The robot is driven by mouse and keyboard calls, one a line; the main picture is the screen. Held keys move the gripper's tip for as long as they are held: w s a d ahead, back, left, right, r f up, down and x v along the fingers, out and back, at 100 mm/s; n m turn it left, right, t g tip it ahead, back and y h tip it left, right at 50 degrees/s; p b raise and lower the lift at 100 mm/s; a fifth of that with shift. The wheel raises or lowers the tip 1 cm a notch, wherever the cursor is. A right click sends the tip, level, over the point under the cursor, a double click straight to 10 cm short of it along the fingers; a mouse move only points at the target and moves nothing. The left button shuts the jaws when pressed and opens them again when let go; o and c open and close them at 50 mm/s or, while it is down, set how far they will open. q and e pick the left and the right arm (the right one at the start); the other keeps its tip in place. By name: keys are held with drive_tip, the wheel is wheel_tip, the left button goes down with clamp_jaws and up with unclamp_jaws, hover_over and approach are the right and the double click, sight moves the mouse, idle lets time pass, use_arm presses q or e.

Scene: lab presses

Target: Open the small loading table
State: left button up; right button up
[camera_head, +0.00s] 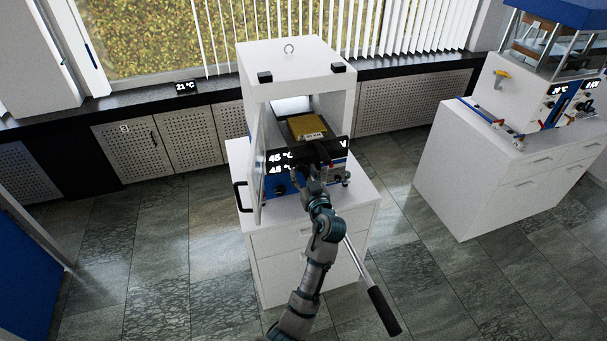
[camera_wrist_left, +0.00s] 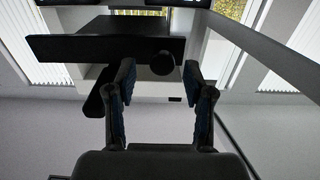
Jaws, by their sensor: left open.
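A small white press (camera_head: 296,58) stands on a white cabinet, its door (camera_head: 257,165) swung open at the left. A gold block (camera_head: 307,126) sits inside. A dark flat panel (camera_head: 335,146) runs across the press front, perhaps the small loading table. My left gripper (camera_head: 318,170) is in front of this panel, partly hiding the controls. In the left wrist view, my left gripper (camera_wrist_left: 158,80) has its fingers spread. A dark round knob (camera_wrist_left: 162,63) lies between the fingertips, below a dark panel (camera_wrist_left: 105,48); contact cannot be told. My right gripper is out of view.
A black door handle (camera_head: 239,197) projects at the left of the press. A long lever with a black grip (camera_head: 384,311) slants out low at the right. A second cabinet (camera_head: 470,175) with a larger press stands at the right. Tiled floor between them is clear.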

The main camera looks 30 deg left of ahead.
use_arm(q)
drive_tip(key=v, duration=1.1)
drive_tip(key=shift+s+d, duration=0.2)
drive_tip(key=shift+d, duration=0.15)
drive_tip(key=shift+f, duration=0.1)
